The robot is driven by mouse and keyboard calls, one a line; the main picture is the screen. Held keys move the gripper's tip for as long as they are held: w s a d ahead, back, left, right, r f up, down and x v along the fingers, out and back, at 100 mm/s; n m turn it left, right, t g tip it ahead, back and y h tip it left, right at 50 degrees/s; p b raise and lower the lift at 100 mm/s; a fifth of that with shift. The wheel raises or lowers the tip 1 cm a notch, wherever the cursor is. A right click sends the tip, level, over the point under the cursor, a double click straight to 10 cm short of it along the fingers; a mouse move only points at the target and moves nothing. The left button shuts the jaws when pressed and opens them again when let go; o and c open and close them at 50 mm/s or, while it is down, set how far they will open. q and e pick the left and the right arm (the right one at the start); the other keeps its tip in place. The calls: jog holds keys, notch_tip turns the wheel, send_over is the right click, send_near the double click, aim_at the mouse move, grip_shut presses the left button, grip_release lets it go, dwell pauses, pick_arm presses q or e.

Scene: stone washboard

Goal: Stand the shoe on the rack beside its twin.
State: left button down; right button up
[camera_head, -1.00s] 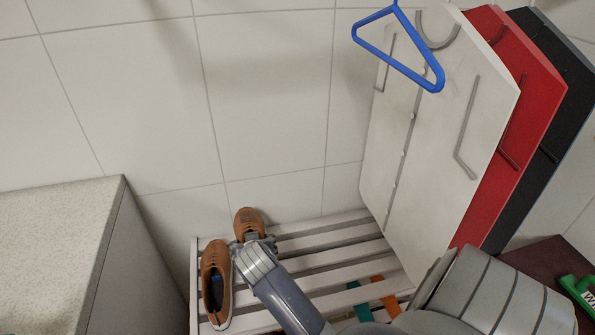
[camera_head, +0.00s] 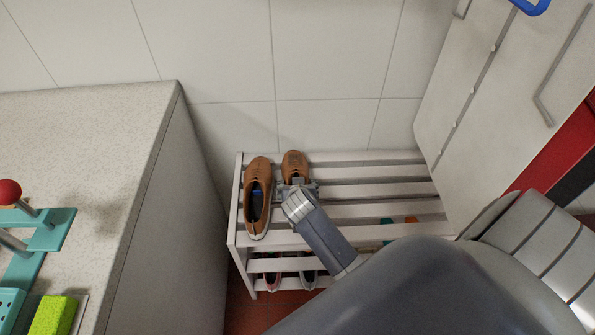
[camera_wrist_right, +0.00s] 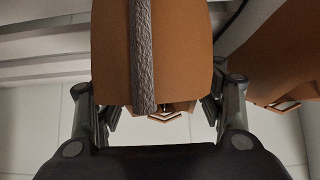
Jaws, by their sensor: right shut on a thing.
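The twin, a brown shoe (camera_head: 257,195) with a dark inside, stands on the top of the white slatted rack (camera_head: 380,213) at its left end. The other brown shoe (camera_head: 293,165) is just right of it, at or just over the top slats; I cannot tell whether it touches them. My right gripper (camera_head: 297,186) is shut on this shoe, and my wrist hides much of it. In the right wrist view the brown shoe (camera_wrist_right: 195,50) sits between the two fingers, with the twin (camera_wrist_right: 285,60) close by at the right. My left gripper is not in view.
A speckled counter (camera_head: 120,150) stands left of the rack, with a teal rack (camera_head: 40,240) and a green sponge (camera_head: 54,315) on it. Other shoes (camera_head: 290,278) are on the lower shelf.

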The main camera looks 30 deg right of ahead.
jog(key=o, duration=1.3)
jog(key=shift+c, duration=0.2)
jog(key=p+v, duration=0.1)
jog(key=v, duration=1.1)
jog(key=shift+s, duration=0.15)
